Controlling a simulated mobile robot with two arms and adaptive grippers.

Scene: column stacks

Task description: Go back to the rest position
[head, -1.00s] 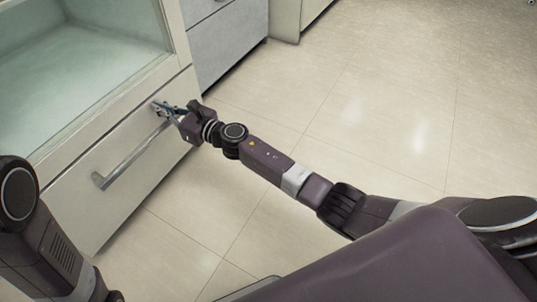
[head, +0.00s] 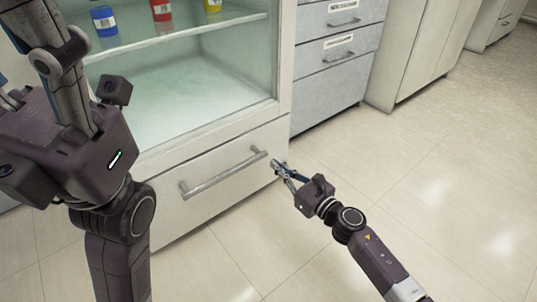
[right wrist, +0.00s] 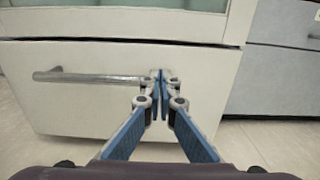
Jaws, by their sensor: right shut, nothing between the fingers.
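My right gripper (head: 280,169) is shut and empty in front of the white drawer front, near the right end of the bar handle (head: 225,175). The right wrist view shows its blue-padded fingers (right wrist: 160,76) together at the tips, with the handle (right wrist: 95,78) reaching off to the left. I cannot tell how far the tips are from the drawer. My left arm's dark wrist fills the left of the head view. Only a part of my left gripper (head: 10,98) shows at the left edge, and its fingertips are not clear.
A white cabinet (head: 276,135) with a glass-fronted upper part holds several coloured bottles on a shelf (head: 175,35). Its lower drawer (head: 175,220) looks closed. Grey drawers (head: 335,90) stand to the right. The tiled floor (head: 440,190) at the right is clear.

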